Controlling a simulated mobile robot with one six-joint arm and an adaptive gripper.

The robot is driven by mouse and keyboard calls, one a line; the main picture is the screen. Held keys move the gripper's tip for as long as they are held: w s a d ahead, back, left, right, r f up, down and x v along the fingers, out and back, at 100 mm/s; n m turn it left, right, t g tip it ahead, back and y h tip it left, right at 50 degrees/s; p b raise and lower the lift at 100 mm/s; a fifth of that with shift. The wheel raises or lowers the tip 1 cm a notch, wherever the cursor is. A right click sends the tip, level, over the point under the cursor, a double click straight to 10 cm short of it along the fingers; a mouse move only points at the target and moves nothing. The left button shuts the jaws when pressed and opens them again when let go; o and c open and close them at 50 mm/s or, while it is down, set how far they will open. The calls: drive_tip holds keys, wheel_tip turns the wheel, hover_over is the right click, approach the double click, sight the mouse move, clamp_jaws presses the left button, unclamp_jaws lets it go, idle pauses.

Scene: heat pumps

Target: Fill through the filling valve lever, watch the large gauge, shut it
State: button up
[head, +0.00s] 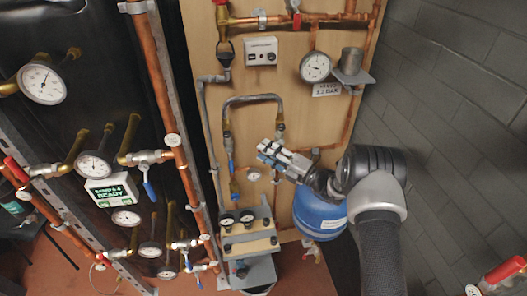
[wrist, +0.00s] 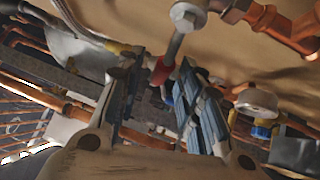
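The large gauge (head: 315,67) is round and white-faced, high on the wooden board; its needle is too small to read surely. A grey hose loop (head: 252,97) hangs below it, with brass fittings at both ends. A blue lever (head: 231,160) is under the loop's left end; I cannot tell whether it is the filling valve lever. My gripper (head: 264,152) is just below the loop's right end and covers what lies behind it. In the wrist view its fingers (wrist: 160,100) are apart. A red piece (wrist: 160,72) and a blue piece show in the gap, apparently not clamped.
A blue vessel (head: 319,212) stands below my arm. A white label (head: 326,90) is under the gauge. A small gauge (head: 254,175) and a grey box with two dials (head: 238,219) are lower. A pipe rack with gauges (head: 42,84) fills the left; a block wall (head: 455,110) bounds the right.

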drive_tip(key=shift+x, duration=0.9)
clamp_jaws()
